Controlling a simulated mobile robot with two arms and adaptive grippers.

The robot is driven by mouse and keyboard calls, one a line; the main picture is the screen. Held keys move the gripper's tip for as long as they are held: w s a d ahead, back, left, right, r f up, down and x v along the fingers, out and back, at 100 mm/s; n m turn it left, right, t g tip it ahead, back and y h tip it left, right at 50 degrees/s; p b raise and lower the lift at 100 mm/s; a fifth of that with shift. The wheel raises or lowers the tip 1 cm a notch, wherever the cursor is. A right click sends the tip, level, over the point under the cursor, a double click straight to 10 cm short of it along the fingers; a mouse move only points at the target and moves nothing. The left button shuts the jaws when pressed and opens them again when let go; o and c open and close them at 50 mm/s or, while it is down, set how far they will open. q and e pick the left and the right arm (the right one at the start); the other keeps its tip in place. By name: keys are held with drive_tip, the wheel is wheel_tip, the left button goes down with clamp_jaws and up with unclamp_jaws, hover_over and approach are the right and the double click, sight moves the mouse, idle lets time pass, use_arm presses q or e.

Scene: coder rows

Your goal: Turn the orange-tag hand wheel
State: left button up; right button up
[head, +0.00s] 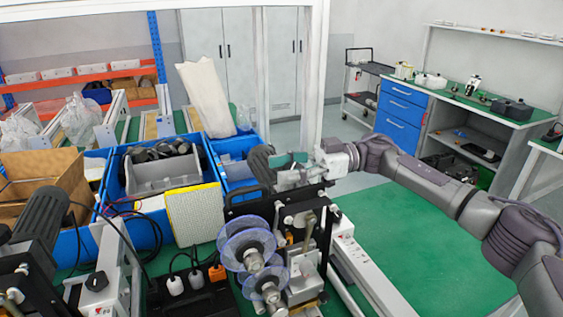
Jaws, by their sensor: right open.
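My right arm comes in from the right, and its gripper (289,172) is at the top of the near coder machine (300,222), over its back edge. The gripper is open; its fingers overlap the machine's upper parts, and I cannot tell whether they touch anything. I cannot make out a hand wheel with an orange tag; it may be hidden behind the gripper or the machine. Two clear bluish discs (247,243) stand on the machine's front. A small orange block (217,272) sits low beside it, among the plugs. My left gripper is not in view.
Blue bins (150,222) with dark parts stand behind and left of the machine. A yellow-edged filter panel (195,216) leans close by. Another dark machine (35,235) fills the left edge. The green surface (420,250) to the right is clear beneath my arm.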

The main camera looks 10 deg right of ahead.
drive_tip(key=shift+a, duration=0.35)
drive_tip(key=c, duration=0.9)
drive_tip(key=shift+a, duration=0.1)
drive_tip(key=shift+c, duration=0.5)
clamp_jaws()
